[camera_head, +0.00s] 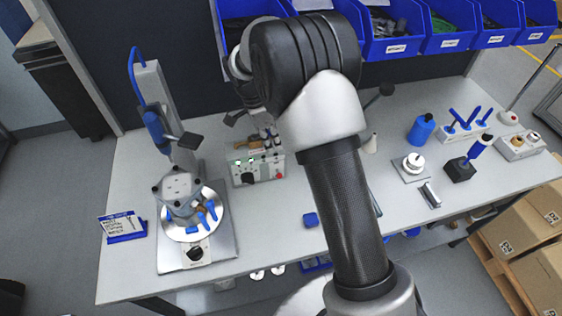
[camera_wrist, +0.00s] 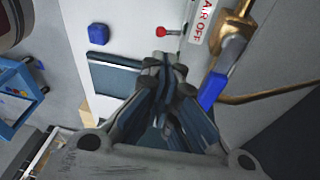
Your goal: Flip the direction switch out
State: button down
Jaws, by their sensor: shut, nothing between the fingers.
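In the wrist view a small lever with a red ball tip (camera_wrist: 160,32) and a metal stem stands on a pale surface; it may be the direction switch, but I cannot confirm this. My gripper (camera_wrist: 165,64) is shut and empty, its fingertips a little below the red-tipped lever in the picture and visibly apart from it. In the head view a grey control box (camera_head: 243,178) with green lights, a black knob and a red button stands on the bench. My arm covers part of the bench there, and my fingertips cannot be made out.
In the wrist view a brass valve (camera_wrist: 236,30) with a blue handle (camera_wrist: 212,90) and an AIR OFF label (camera_wrist: 203,18) lie right of my fingers. A blue block (camera_wrist: 99,34) is left. In the head view a round plate with a housing (camera_head: 180,190) stands left of the box.

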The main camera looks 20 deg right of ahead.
jog(key=shift+s, duration=0.1)
jog(key=b, duration=0.2)
send_near(278, 172)
jog(key=s+d+f, duration=0.2)
jog(key=d+f, duration=0.1)
jog(key=f, duration=0.2)
jog(key=shift+d+f, duration=0.15)
